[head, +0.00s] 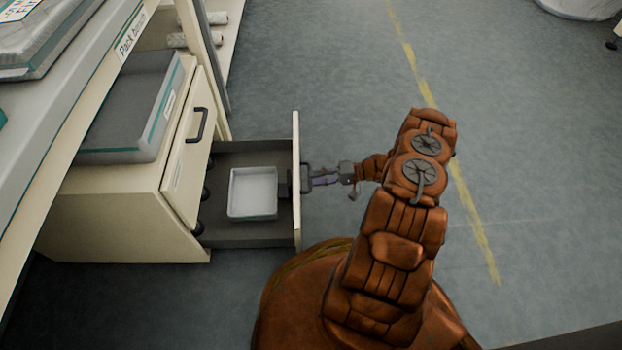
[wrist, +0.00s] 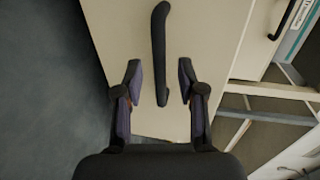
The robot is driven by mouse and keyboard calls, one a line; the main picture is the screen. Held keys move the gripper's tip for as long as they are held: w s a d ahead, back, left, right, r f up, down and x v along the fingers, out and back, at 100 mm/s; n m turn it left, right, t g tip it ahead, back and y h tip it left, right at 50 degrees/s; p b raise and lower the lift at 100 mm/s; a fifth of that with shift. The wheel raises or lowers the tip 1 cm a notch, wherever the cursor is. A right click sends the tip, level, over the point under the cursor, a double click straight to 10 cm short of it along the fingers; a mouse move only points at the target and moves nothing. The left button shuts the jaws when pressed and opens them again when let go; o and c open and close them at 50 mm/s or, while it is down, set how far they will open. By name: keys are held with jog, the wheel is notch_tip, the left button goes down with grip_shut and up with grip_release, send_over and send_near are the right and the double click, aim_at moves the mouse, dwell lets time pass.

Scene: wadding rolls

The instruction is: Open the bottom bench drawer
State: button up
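The bottom bench drawer (head: 245,238) is pulled well out of the cream bench cabinet (head: 120,225). Its inside is dark grey. A white tray (head: 253,193) lies in it. The drawer's cream front (head: 296,225) stands out to the right, and it fills the middle of the wrist view (wrist: 205,30). Its black bar handle (wrist: 159,45) runs up the wrist view. My gripper (wrist: 159,82) is open, with a finger on each side of the handle's lower end and gaps between. In the head view my gripper (head: 325,180) is at the handle, outside the front.
A closed upper drawer (head: 188,150) with a black handle is above the open one. A grey tray (head: 130,110) sits on the cabinet top. White rolls (head: 190,39) lie on a shelf behind. The grey floor (head: 540,170) to the right is clear.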

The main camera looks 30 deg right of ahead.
jog(key=v, duration=0.9)
